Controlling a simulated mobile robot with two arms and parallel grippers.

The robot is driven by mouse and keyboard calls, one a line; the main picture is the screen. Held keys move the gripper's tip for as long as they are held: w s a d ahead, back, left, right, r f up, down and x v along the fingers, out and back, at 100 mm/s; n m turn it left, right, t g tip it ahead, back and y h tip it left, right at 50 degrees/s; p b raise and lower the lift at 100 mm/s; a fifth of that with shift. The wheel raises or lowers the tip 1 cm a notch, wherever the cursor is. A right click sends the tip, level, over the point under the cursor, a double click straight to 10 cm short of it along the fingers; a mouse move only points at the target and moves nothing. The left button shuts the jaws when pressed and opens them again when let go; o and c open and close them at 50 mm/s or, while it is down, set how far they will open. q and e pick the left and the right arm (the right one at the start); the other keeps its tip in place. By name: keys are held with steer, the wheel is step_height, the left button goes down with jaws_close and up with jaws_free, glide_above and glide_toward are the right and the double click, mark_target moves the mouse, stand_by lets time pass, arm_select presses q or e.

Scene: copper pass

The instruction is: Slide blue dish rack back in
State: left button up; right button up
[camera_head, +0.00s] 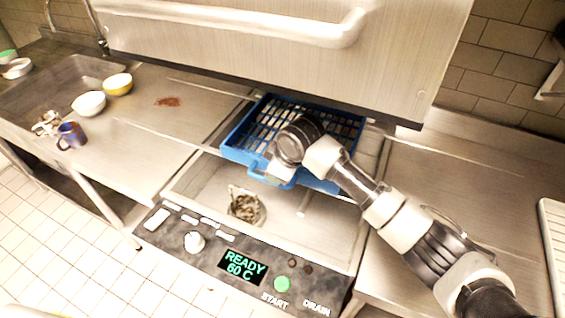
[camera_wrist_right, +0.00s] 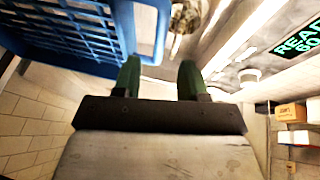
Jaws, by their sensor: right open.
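The blue dish rack (camera_head: 236,148) sits under the raised metal hood of the dishwasher, its front end sticking out over the open basin. A blue handle loop (camera_head: 268,177) is on its front edge. My right gripper (camera_head: 277,172) reaches in from the right, at the rack's front edge by the handle; my wrist hides part of the rack. In the right wrist view the green fingers (camera_wrist_right: 159,78) are apart with nothing clearly between them. The rack (camera_wrist_right: 75,35) fills the upper left there, and its handle (camera_wrist_right: 165,35) is just beyond the fingers. My left gripper is not seen.
The basin (camera_head: 200,180) holds a strainer with debris (camera_head: 245,206). The front control panel (camera_head: 240,262) reads READY 60 C. The hood (camera_head: 270,60) hangs above the rack. Bowls (camera_head: 90,103) and a blue mug (camera_head: 71,135) stand on the left counter. The right counter (camera_head: 450,190) is mostly clear.

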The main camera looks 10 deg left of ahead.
steer(key=shift+v, duration=2.35)
